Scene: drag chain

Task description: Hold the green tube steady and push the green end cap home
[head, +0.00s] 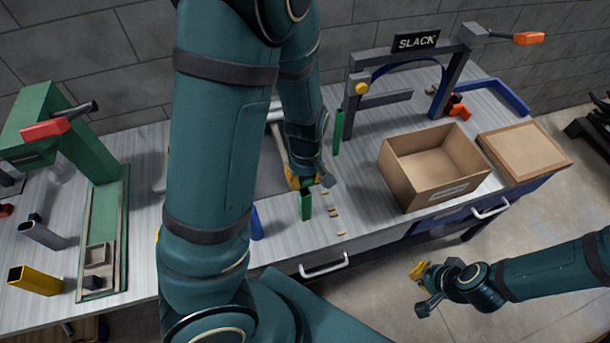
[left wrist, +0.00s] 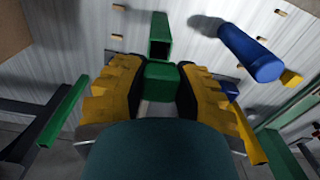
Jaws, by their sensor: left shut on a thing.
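A hollow green square tube (head: 306,206) stands on the bench with its open end up. It also shows in the left wrist view (left wrist: 160,36), just beyond my fingertips. My left gripper (head: 300,181) is right behind the tube in the head view. Its yellow fingers (left wrist: 161,84) are shut on a green block, which looks like the green end cap (left wrist: 163,82). I cannot tell whether the block touches the tube. My right gripper (head: 422,285) hangs over the floor in front of the bench, away from the tube; its jaws are too small to read.
Another upright green piece (head: 338,132) stands further back. A blue cylinder (left wrist: 250,55) stands beside the tube, and small tan pegs (head: 333,213) lie nearby. An open cardboard box (head: 433,205) and the SLACK frame (head: 447,88) stand to the right. A green press (head: 90,150) is at left.

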